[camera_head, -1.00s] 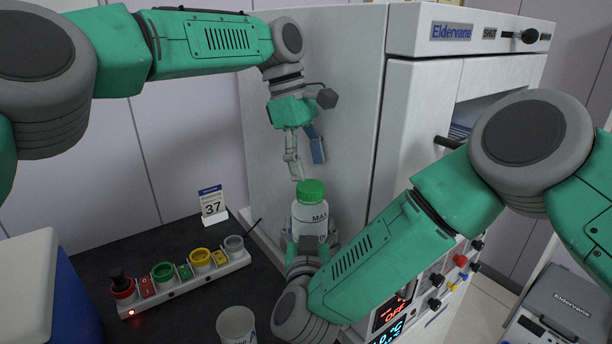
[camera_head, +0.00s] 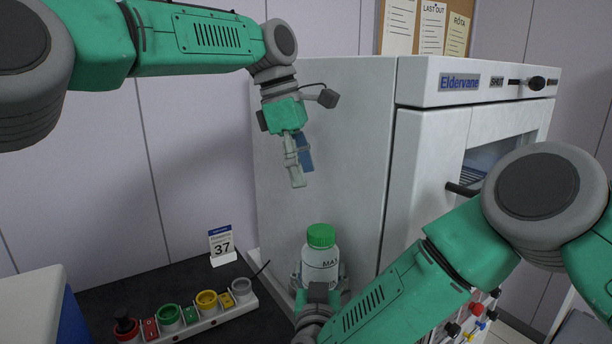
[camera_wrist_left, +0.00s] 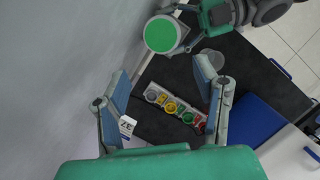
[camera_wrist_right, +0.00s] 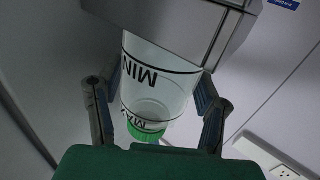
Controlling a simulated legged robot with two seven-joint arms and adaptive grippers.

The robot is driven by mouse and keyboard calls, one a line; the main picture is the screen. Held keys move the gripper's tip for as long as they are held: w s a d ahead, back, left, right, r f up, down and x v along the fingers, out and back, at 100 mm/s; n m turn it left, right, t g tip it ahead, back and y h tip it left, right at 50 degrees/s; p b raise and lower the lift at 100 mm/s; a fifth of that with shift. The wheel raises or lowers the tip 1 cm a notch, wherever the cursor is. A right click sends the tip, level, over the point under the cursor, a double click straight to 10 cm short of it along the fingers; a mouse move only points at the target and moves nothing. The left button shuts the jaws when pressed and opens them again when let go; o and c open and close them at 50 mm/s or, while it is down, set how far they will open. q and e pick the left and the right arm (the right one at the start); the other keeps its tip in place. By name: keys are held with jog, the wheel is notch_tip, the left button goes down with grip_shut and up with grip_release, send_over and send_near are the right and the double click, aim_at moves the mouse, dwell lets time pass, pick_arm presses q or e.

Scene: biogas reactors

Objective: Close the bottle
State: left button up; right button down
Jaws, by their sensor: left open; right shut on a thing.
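The bottle (camera_head: 321,268) is clear to whitish with a MAX mark and stands upright in the head view. Its green cap (camera_head: 321,235) sits on top; I cannot tell how tight it is. My right gripper (camera_head: 319,283) is shut around the bottle's body from the front. The right wrist view shows the bottle (camera_wrist_right: 155,100) between the fingers, with the green cap (camera_wrist_right: 146,132) partly visible. My left gripper (camera_head: 298,184) is open and empty, above and slightly left of the cap, fingers pointing down. In the left wrist view the cap (camera_wrist_left: 160,34) lies beyond the fingertips.
A grey Eldervane cabinet (camera_head: 325,150) stands just behind the bottle. A strip with coloured rings (camera_head: 205,315) and a card reading 37 (camera_head: 221,243) are at left on the dark bench. A blue and white box (camera_head: 30,305) is at far left. A cup (camera_wrist_left: 212,60) shows in the left wrist view.

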aim_at(320, 229)
pick_arm(q)
jog(key=x, duration=1.2)
jog(key=c, duration=1.1)
jog(key=m, duration=0.3)
jog(key=shift+w+g, duration=0.1)
jog(key=shift+g, duration=0.2)
